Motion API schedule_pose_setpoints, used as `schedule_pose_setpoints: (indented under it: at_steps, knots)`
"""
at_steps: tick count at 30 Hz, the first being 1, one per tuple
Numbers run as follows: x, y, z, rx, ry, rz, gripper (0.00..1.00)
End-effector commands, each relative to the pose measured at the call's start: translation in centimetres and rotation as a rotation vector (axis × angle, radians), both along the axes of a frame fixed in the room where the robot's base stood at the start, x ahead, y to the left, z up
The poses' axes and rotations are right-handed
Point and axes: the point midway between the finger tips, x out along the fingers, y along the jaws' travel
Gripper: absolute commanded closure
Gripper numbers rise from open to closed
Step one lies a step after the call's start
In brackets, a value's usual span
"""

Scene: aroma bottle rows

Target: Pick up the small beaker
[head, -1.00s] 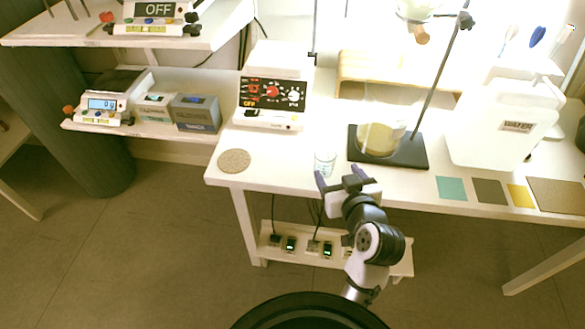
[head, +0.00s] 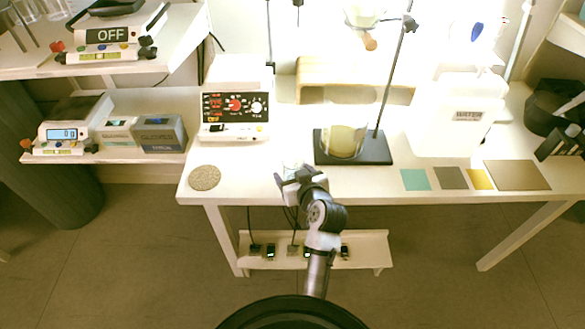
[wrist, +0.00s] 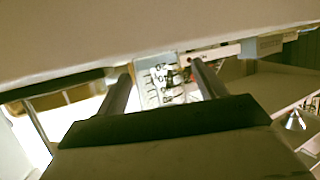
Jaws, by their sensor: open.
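The small beaker (head: 291,168) is clear glass and stands near the front edge of the white table, in the middle of the head view. My gripper (head: 294,178) is open at the table's front edge, right at the beaker, and partly hides it. In the wrist view, the beaker (wrist: 154,88), with dark graduation marks, shows between the two dark fingers of my gripper (wrist: 161,82). Whether a finger touches the glass cannot be told.
A flask (head: 343,141) stands on a dark stand base (head: 378,150) behind and right of the beaker. A hotplate-like device (head: 235,105) is behind left, a round cork mat (head: 204,178) left. A water container (head: 455,120) and coloured squares (head: 416,180) are right.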

Motion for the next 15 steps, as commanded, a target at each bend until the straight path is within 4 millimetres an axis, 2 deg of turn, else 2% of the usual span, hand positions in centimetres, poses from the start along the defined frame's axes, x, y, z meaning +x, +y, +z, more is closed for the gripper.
schedule_pose_setpoints:
  at_steps: [4,11,12,15]
  knots:
    - [1.36,0.50,-0.43,0.000,-0.001,0.000,0.30]
    - [1.54,0.58,-0.64,-0.001,-0.001,-0.001,0.30]
    - [1.53,0.58,-0.63,-0.001,-0.001,-0.001,0.31]
    - [1.52,0.57,-0.63,-0.001,-0.001,-0.001,0.44]
